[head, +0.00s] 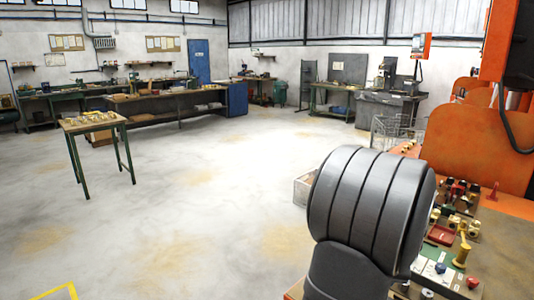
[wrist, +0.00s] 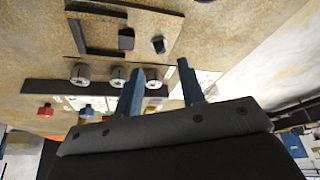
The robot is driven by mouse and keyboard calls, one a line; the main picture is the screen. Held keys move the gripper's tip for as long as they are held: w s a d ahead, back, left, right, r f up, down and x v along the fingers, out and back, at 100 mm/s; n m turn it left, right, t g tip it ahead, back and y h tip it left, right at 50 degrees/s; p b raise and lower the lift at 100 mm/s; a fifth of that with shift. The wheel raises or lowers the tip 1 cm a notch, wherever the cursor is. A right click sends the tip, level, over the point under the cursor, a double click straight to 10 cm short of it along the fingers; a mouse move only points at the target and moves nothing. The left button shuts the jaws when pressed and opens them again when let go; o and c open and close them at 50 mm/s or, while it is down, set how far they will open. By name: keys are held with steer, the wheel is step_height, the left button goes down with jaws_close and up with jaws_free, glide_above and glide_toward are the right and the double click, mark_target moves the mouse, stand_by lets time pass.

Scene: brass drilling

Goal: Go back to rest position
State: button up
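In the wrist view my gripper (wrist: 158,80) shows two blue-grey fingers held apart, with a gap between them. I see nothing held in the gap. Behind the fingers is a tan bench surface with a row of round metal pieces (wrist: 118,76); the fingers' exact distance from it is hard to tell. In the head view a large grey rounded part of my own arm stands in front at the lower right, and my gripper is hidden or out of frame there.
The wrist view shows a dark-edged fixture (wrist: 125,35), a red knob (wrist: 46,111) and a blue knob (wrist: 87,112). The head view shows an orange machine (head: 460,145), a red tray (head: 440,235), brass parts (head: 461,252) and a small table (head: 95,121). The middle floor is clear.

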steer(key=x, duration=0.6)
steer(key=shift+w+f, duration=0.2)
steer(key=shift+f, duration=0.15)
steer(key=shift+d+r+n, duration=0.15)
steer(key=shift+r+n, duration=0.05)
steer(key=shift+n, duration=0.1)
steer(key=shift+d+n+y, duration=0.1)
steer(key=shift+n+y, duration=0.45)
steer(key=shift+n, duration=0.75)
steer(key=shift+d+n+y, duration=0.1)
steer(key=shift+n+y, duration=0.45)
steer(key=shift+n, duration=0.75)
steer(key=n+y, duration=0.1)
steer(key=n, duration=0.2)
steer(key=n+g+y, duration=0.1)
steer(key=n, duration=0.2)
steer(key=shift+d, duration=0.15)
